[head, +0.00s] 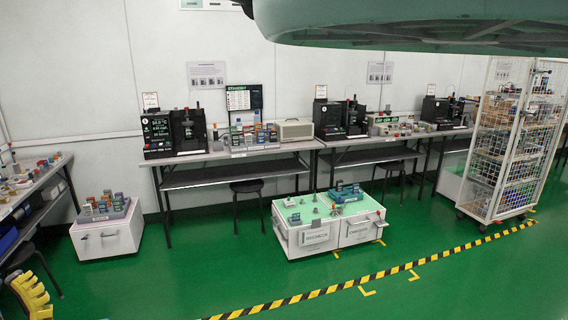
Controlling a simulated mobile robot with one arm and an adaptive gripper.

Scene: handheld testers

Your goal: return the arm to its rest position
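My gripper is not seen in the head view, so I cannot tell whether it is open, shut or holding anything. A large, smooth, rounded grey-green shape fills the top right, very close to the camera; it may be part of my own arm, but I cannot tell. The arm's pose as a whole does not show.
A long grey bench (235,155) with black testers (188,131) runs along the wall. A white cabinet (330,238) stands before it. A wire cage trolley (508,140) is at right, a white box (107,240) at left. Green floor (180,283) is open around yellow-black tape (335,288).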

